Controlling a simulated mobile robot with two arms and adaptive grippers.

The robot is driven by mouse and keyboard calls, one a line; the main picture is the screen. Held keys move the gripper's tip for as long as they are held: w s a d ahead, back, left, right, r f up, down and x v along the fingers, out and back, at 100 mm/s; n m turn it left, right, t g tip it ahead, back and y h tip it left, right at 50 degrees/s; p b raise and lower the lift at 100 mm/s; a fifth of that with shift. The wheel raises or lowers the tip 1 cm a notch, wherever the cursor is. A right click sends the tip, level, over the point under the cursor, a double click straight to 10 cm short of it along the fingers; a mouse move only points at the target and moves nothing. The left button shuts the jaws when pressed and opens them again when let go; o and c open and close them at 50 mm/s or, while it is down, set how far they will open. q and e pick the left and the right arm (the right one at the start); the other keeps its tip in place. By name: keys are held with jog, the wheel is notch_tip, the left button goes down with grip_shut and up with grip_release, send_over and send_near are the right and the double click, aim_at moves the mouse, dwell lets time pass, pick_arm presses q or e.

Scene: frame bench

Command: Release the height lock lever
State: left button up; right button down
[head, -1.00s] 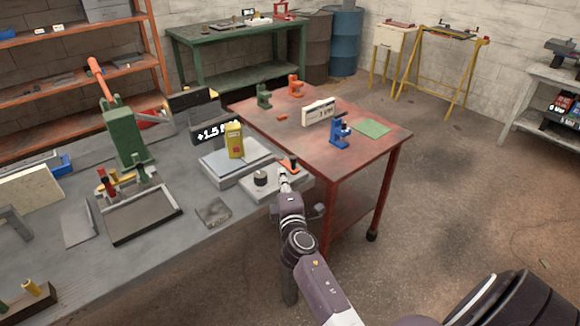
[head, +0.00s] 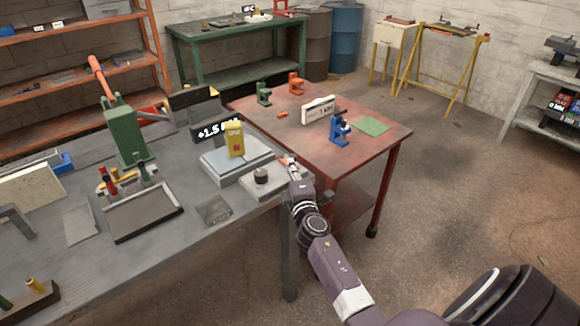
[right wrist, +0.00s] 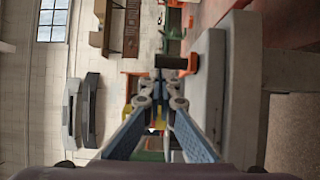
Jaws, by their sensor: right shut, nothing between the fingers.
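A flat grey base plate (head: 273,183) with a black knob (head: 261,177) lies at the bench's right end. A small orange part, seemingly the lock lever (head: 283,161), shows at its far right corner, mostly hidden by my right gripper. My right gripper (head: 293,167) is shut and empty at the plate's right edge. In the right wrist view its fingertips (right wrist: 158,78) meet beside a grey block (right wrist: 209,95), just below an orange-and-black part (right wrist: 191,64). I cannot tell whether they touch it. My left gripper is out of view.
A scale-like grey platform (head: 238,164) with a yellow block (head: 234,139) stands left of the plate. A green press (head: 124,132) is farther left. A red table (head: 290,128) with small coloured tools adjoins the bench's far right side. Floor to the right is clear.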

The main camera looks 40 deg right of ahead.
jog(key=shift+s+d+n+t+y, duration=0.1)
jog(key=shift+d+n+t+y, duration=0.2)
jog(key=shift+d+n+y, duration=0.3)
